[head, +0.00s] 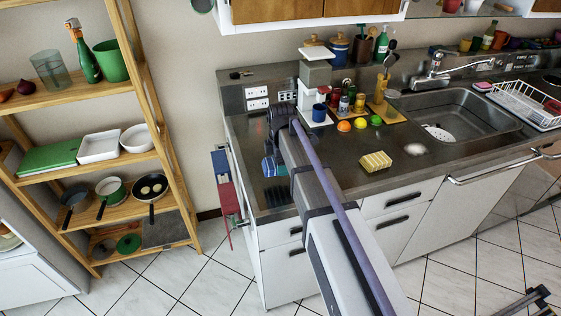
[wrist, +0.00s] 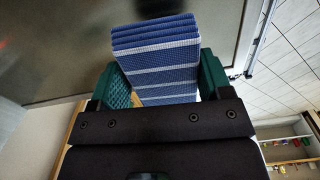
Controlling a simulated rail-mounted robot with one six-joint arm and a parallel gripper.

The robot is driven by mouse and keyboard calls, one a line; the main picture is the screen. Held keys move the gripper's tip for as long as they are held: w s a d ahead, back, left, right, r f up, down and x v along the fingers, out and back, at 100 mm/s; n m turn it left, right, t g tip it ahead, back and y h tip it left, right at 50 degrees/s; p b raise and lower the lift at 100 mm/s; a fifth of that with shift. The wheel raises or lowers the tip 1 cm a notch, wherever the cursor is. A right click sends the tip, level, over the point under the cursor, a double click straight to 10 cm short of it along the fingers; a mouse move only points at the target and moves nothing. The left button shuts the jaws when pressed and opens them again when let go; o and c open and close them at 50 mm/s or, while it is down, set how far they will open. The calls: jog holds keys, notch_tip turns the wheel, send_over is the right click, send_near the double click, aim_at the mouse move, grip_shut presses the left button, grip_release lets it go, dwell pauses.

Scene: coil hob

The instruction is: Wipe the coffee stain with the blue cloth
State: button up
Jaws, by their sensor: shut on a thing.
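The blue cloth (wrist: 158,52), folded and with white stripes, is held in my gripper (wrist: 157,78) in the wrist view. The green fingers are shut on it from both sides, and its folded layers stick out past the fingertips. In the head view the cloth (head: 268,165) shows in part beside my arm, over the left end of the counter. A blurred dark patch (wrist: 155,7) lies on the grey surface at the top edge of the wrist view; I cannot tell whether it is the coffee stain. My arm hides part of the counter.
A yellow striped cloth (head: 376,160) lies on the counter (head: 345,185) right of my arm. A coffee machine (head: 314,85), fruit and jars stand behind. A wooden shelf (head: 152,85) stands left.

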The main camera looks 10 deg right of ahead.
notch_tip(320, 180, up, 3)
jog(key=p, duration=0.3)
jog(key=shift+r, duration=0.1)
